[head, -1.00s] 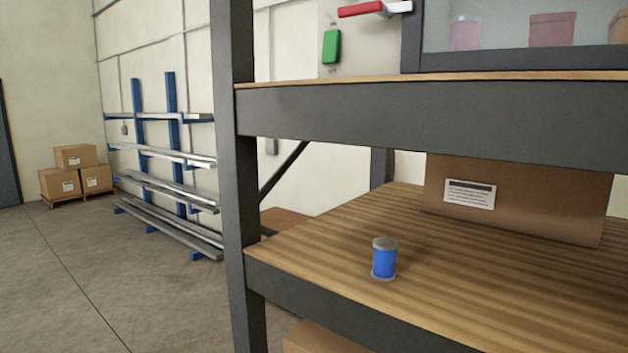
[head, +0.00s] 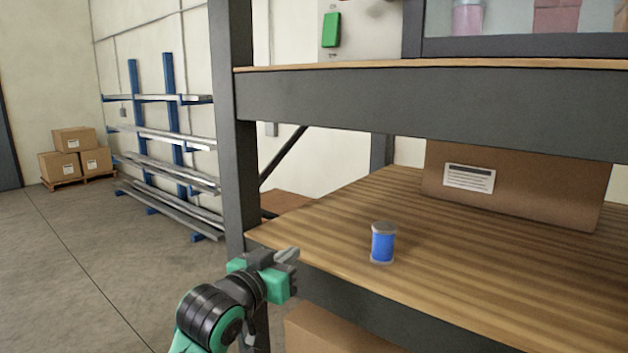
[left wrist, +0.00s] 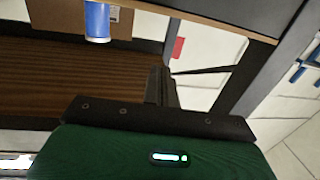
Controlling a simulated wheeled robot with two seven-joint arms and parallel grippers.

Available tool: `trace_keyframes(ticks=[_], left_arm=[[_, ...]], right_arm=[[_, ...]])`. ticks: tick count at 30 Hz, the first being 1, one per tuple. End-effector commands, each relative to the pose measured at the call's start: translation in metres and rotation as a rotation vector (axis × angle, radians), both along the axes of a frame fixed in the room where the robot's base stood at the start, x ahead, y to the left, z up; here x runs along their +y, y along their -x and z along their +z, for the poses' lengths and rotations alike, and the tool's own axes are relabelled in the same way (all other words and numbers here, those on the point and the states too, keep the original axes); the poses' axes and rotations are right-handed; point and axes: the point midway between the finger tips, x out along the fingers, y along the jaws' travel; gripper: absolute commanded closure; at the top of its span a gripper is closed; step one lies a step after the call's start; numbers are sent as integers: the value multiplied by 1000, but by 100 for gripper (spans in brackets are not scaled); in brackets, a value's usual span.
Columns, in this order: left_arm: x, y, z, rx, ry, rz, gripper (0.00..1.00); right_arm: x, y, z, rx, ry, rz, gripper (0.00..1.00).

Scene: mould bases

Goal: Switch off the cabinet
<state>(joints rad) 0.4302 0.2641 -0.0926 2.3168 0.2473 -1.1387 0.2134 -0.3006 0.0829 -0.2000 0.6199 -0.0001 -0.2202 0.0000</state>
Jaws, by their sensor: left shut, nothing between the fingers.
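A light grey panel (head: 352,48) on the wall behind the shelf unit, at the top of the head view, carries a green switch-like block (head: 331,30). The panel's upper part is cut off by the frame edge. My left gripper (head: 291,254) is shut and empty, low in the head view by the front left corner of the lower shelf, well below and in front of the panel. Its fingers (left wrist: 160,86) also show in the left wrist view, with a small red patch (left wrist: 178,48) beyond them that I cannot identify. My right gripper is not in view.
A dark shelf post (head: 235,130) and upper shelf beam (head: 420,108) stand between my left arm and the wall. A blue spool-like can (head: 383,243) and a cardboard box (head: 520,185) sit on the lower shelf.

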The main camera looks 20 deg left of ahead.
Motion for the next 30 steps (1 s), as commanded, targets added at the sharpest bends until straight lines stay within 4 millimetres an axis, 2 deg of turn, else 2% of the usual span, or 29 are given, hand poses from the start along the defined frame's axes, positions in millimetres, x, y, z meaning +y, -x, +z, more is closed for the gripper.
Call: trace_keyframes(ticks=[1, 3, 9, 12, 15, 18, 21, 30], left_arm=[[1, -4, 37, -75, 13, -7, 100], [2, -5, 83, -170, 35, -23, 100], [6, 12, 204, -422, 93, -73, 100], [8, 26, 250, -518, 113, -95, 100], [9, 38, 281, -584, 129, -115, 100], [10, 46, 298, -622, 137, -125, 100], [10, 50, 305, -639, 141, -130, 100], [10, 50, 306, -639, 142, -131, 100]], right_arm=[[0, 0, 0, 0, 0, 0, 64], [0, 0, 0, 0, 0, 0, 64], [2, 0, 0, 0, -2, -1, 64], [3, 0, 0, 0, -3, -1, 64], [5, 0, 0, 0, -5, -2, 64], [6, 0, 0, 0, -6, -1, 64], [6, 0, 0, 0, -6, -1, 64], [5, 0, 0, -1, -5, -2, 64]])
